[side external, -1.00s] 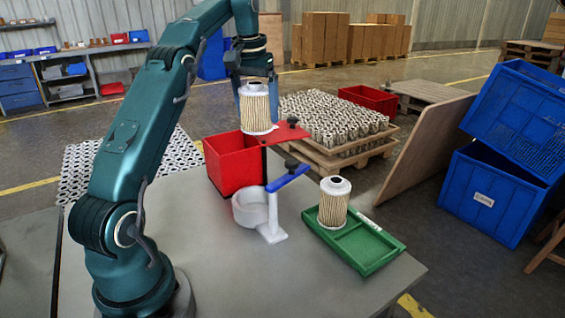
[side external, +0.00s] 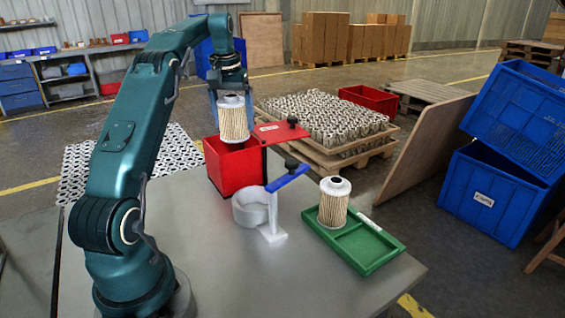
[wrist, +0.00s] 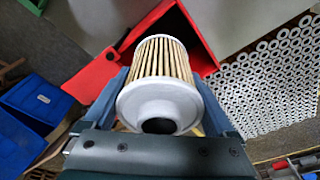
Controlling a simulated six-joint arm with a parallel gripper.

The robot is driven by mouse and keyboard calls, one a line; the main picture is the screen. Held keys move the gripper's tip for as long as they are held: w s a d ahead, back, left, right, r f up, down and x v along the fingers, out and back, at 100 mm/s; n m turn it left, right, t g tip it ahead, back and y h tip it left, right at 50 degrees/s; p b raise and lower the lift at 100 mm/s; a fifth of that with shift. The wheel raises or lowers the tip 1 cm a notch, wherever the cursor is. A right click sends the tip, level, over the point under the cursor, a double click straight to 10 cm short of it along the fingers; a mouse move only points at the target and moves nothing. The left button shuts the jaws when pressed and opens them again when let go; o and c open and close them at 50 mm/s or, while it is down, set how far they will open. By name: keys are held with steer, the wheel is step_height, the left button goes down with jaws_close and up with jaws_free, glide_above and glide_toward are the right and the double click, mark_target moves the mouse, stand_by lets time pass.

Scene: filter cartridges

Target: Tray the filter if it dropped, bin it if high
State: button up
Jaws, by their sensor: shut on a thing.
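My gripper (side external: 231,95) is shut on a pleated filter with white end caps (side external: 233,119). It holds the filter upright over the open red bin (side external: 232,166); the filter's lower end overlaps the bin's opening in the side view. In the wrist view the filter (wrist: 160,85) sits between the two blue fingers, with the red bin (wrist: 190,25) behind it. A second filter (side external: 334,202) stands upright in the green tray (side external: 372,247), in its far left part. A white ring gauge (side external: 250,208) with a blue arm (side external: 288,178) stands between bin and tray.
A red labelled plate (side external: 280,132) with a black knob sticks out to the right of the bin. A pallet of many filters (side external: 322,122) stands behind. Blue crates (side external: 490,200) are at the right. The front of the table (side external: 240,275) is bare.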

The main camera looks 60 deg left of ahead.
steer(key=shift+f, duration=2.8)
steer(key=o, duration=1.2)
steer(key=shift+o, duration=0.2)
steer(key=shift+s+d+r, duration=0.15)
steer(key=shift+d+r, duration=0.05)
steer(key=shift+r, duration=1.1)
steer(key=shift+s+d+r, duration=0.1)
steer(key=shift+d+r, duration=0.05)
steer(key=shift+r, duration=1.1)
